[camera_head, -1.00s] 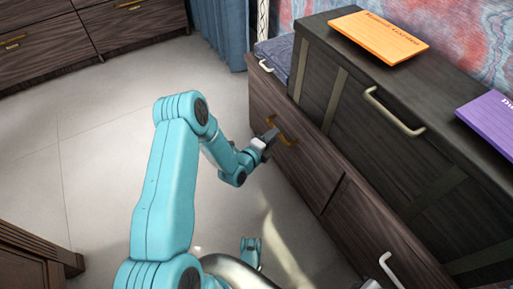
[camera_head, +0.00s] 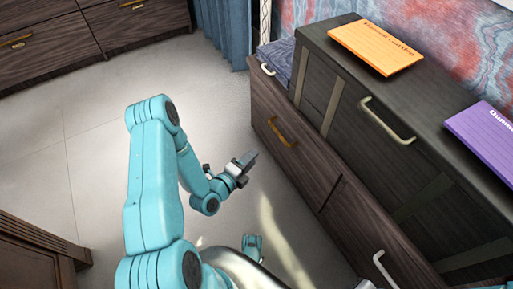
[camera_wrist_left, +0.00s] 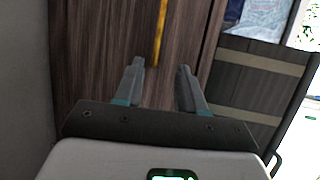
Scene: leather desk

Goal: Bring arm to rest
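My left arm (camera_head: 155,190) comes in from the lower left of the head view, bent at the elbow. My left gripper (camera_head: 248,160) is in the air in front of the brown wooden drawer front, apart from its brass handle (camera_head: 282,132). In the left wrist view the two fingers of the left gripper (camera_wrist_left: 158,85) stand apart with nothing between them. The brass handle (camera_wrist_left: 160,30) shows beyond the fingers in that view. My right gripper is not in view.
A dark chest (camera_head: 395,170) with pale handles stands on the right. An orange book (camera_head: 376,47) and a purple book (camera_head: 488,140) lie on it. Another drawer cabinet (camera_head: 60,50) is at the upper left. The pale floor (camera_head: 95,165) is clear.

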